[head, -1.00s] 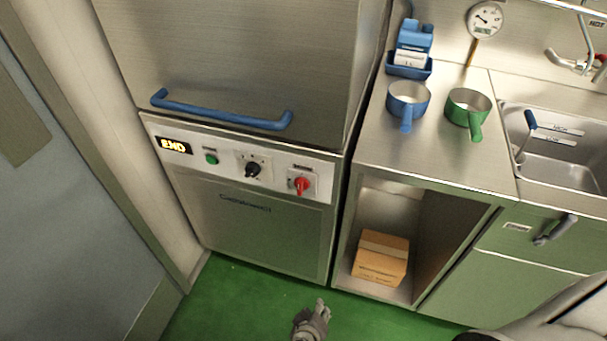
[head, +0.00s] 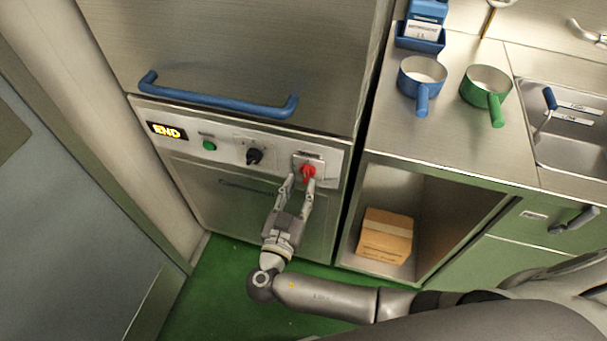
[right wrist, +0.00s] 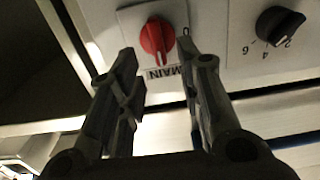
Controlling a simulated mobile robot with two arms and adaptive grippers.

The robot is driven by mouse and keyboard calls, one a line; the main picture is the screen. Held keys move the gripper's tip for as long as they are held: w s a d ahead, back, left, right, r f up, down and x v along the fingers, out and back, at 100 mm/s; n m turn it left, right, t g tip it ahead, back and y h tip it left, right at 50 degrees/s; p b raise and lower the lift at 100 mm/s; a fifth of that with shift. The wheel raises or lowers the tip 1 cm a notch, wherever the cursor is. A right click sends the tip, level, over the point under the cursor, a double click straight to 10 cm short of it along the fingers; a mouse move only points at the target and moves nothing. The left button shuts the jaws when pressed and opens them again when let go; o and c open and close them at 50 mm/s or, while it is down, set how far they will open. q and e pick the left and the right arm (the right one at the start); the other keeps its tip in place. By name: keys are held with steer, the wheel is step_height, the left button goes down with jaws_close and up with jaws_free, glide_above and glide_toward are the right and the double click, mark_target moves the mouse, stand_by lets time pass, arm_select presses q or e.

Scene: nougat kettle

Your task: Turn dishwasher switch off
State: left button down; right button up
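The red main switch (head: 308,171) is on a light plate at the right end of the dishwasher's control panel (head: 229,149). My right gripper (head: 299,182) is just in front of it, fingers pointing up at the panel. In the right wrist view the red switch (right wrist: 157,38) shows above and between the two spread fingers of the right gripper (right wrist: 160,62). The fingers are open and nothing is clasped; contact with the switch cannot be told. An upside-down "MAIN" label and a "0" mark are beside the switch. My left gripper is not in view.
A black dial (head: 254,156), green button (head: 209,145) and lit "END" display (head: 166,131) are further left on the panel. A blue handle bar (head: 218,101) juts out above. A cardboard box (head: 385,236) sits in the open shelf at right. Green floor lies below.

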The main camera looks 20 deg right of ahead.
mark_target(305, 176)
steer(key=shift+x, duration=1.85)
jaws_close()
